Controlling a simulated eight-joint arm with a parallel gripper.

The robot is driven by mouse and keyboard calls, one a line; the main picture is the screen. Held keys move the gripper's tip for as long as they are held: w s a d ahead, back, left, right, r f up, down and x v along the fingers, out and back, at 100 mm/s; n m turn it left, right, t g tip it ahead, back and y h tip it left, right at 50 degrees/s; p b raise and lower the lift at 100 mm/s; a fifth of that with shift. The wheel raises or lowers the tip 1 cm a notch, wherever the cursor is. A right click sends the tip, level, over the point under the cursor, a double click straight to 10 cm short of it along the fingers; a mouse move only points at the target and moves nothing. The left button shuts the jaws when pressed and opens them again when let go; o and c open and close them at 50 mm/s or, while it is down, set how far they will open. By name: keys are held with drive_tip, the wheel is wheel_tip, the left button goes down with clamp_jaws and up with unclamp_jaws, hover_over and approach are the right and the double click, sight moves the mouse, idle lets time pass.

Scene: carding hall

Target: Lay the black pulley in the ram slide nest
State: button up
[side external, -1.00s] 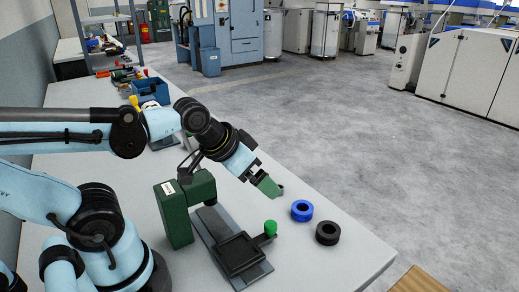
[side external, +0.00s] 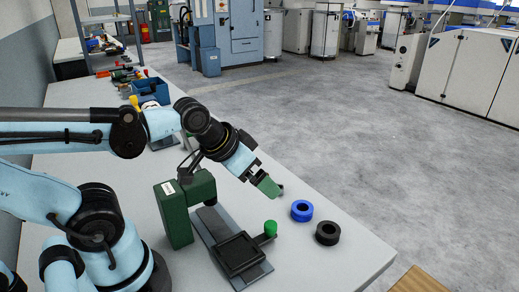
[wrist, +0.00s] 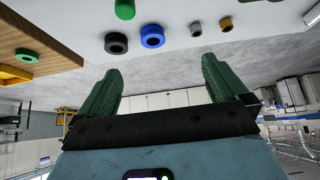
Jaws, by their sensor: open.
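The black pulley (side external: 328,241) lies flat on the bench near its right edge; it also shows in the wrist view (wrist: 116,52). The green press (side external: 173,215) has a slide in front of it with a dark square nest (side external: 238,267), which looks empty. A green knob (side external: 270,228) stands beside the nest and shows at the top of the wrist view (wrist: 125,10). My gripper (side external: 267,187) is above the bench, behind and left of the pulleys in the side view. Its green fingers (wrist: 160,85) are apart, with nothing between them.
A blue pulley (side external: 301,219) lies close beside the black one. In the wrist view, a grey part (wrist: 196,29) and a brass part (wrist: 226,24) lie farther right. A green ring (wrist: 27,55) is on a wooden surface (wrist: 45,36) at the left. A blue bin (side external: 150,91) stands far back.

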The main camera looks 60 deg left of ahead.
drive_tip(key=shift+c, duration=1.4)
drive_tip(key=shift+w, duration=0.1)
drive_tip(key=m+g, duration=0.5)
drive_tip(key=g, duration=0.2)
hover_over(328, 232)
wheel_tip(328, 232, down, 2)
wheel_tip(328, 232, down, 12)
drive_tip(key=shift+r, duration=0.25)
